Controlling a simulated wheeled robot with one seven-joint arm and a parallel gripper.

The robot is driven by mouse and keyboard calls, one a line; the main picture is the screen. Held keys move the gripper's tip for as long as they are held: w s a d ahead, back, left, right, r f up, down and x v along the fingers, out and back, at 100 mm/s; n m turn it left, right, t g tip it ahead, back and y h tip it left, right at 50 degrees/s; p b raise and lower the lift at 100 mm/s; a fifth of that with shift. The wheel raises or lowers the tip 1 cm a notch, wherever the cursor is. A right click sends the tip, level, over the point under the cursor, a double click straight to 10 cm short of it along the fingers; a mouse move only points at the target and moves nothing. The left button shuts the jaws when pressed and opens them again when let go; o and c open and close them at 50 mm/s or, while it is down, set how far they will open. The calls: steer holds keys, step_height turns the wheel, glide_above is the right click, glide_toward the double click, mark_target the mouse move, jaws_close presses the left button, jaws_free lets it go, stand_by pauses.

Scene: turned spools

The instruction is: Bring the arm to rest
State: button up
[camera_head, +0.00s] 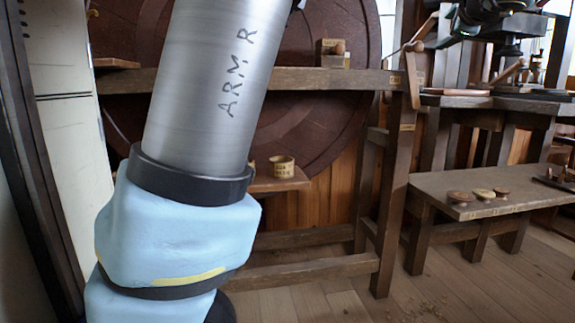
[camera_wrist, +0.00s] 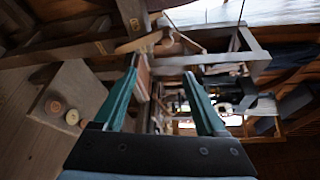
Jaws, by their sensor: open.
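My gripper (camera_wrist: 161,68) shows in the wrist view with its two green fingers spread apart and nothing between them. It points into open air, with the workshop's wooden frames in the distance beyond it, tilted in the picture. In the head view my arm (camera_head: 205,90), a grey metal tube marked ARM R above a pale blue joint, rises across the left half and leaves the picture at the top.
A low wooden bench (camera_head: 480,188) at the right carries several small round wooden pieces; it also shows tilted in the wrist view (camera_wrist: 90,85). Wooden posts stand mid-picture. Floor (camera_head: 450,285) is open in front.

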steer(key=w+a+f+n+g+y, duration=0.2)
steer(key=a+f+n+g, duration=0.2)
steer(key=a+f, duration=0.8)
steer(key=w+a+f+n+g+y, duration=0.2)
steer(key=w+a+f+n+g, duration=0.1)
steer(key=a+f, duration=0.85)
steer(key=s+a+f+n+g+h, duration=0.1)
steer(key=s+a+f+n+g, duration=0.7)
steer(key=s+a+f+n, duration=0.95)
step_height(320, 180, up, 27)
steer(key=s+m+p, duration=0.2)
steer(key=m+p, duration=0.1)
steer(key=p, duration=2.8)
steer(key=shift+a+r+p, duration=0.15)
steer(key=shift+a+p, duration=0.1)
steer(key=shift+p, duration=0.1)
steer(key=shift+c, duration=0.2)
